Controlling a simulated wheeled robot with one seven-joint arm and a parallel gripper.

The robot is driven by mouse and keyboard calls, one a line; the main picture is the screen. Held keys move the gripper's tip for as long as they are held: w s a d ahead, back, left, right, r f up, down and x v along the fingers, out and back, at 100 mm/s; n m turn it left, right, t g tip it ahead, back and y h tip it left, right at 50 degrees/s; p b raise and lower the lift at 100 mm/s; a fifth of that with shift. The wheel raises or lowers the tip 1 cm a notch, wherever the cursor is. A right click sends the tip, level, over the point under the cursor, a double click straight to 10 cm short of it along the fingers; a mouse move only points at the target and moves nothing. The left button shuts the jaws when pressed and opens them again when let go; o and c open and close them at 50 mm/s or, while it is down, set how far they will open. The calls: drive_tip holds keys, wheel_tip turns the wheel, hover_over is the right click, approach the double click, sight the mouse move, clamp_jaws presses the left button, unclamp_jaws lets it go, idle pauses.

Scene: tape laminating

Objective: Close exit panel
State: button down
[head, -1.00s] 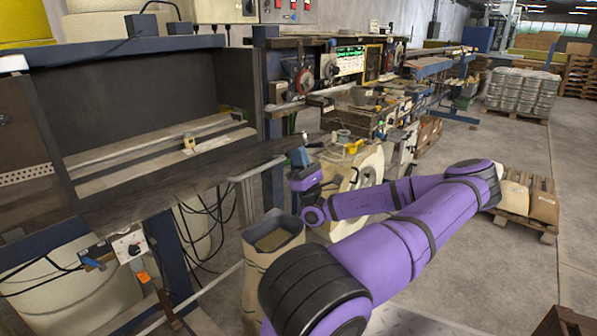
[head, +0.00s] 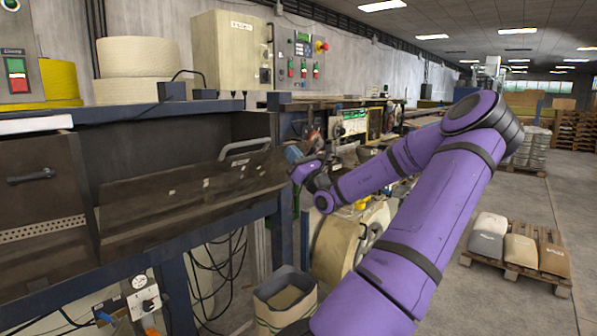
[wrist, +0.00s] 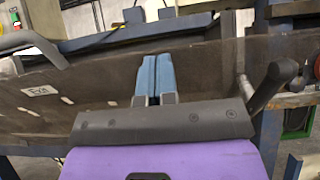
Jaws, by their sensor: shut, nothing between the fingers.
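The exit panel (head: 190,195) is a long dark plate on the front of the machine in the head view. It stands tilted up across the lower part of the opening, with a gap above it. A grey bar handle (head: 247,147) shows near its right end. In the wrist view the panel (wrist: 95,85) fills the background and carries a small white label (wrist: 40,91). My gripper (head: 297,158) is at the panel's right end. Its blue fingers (wrist: 153,78) are together and empty, in front of the panel; I cannot tell whether they touch it.
A left panel with a dark handle (head: 32,176) is beside the opening. A dark lever (wrist: 275,85) stands right of my fingers in the wrist view. A sack (head: 285,298) and a large reel (head: 340,240) stand below my arm. The floor at the right is clear before a pallet (head: 515,255).

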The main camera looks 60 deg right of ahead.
drive_tip(key=w+d+r+g, duration=0.1)
drive_tip(key=w+r+g, duration=0.1)
drive_tip(key=w, duration=0.4)
drive_tip(key=w+d+r+g+y, duration=0.1)
drive_tip(key=w+d+r+g, duration=0.1)
drive_tip(key=w, duration=0.5)
drive_tip(key=w+d+r+g, duration=0.1)
drive_tip(key=w+r+g, duration=0.2)
drive_tip(key=w+r, duration=0.2)
drive_tip(key=shift+w+d+g+y, duration=0.3)
drive_tip(key=shift+w+y, duration=0.1)
drive_tip(key=shift+w, duration=0.5)
drive_tip(key=shift+w+a+r, duration=0.1)
drive_tip(key=shift+r, duration=0.15)
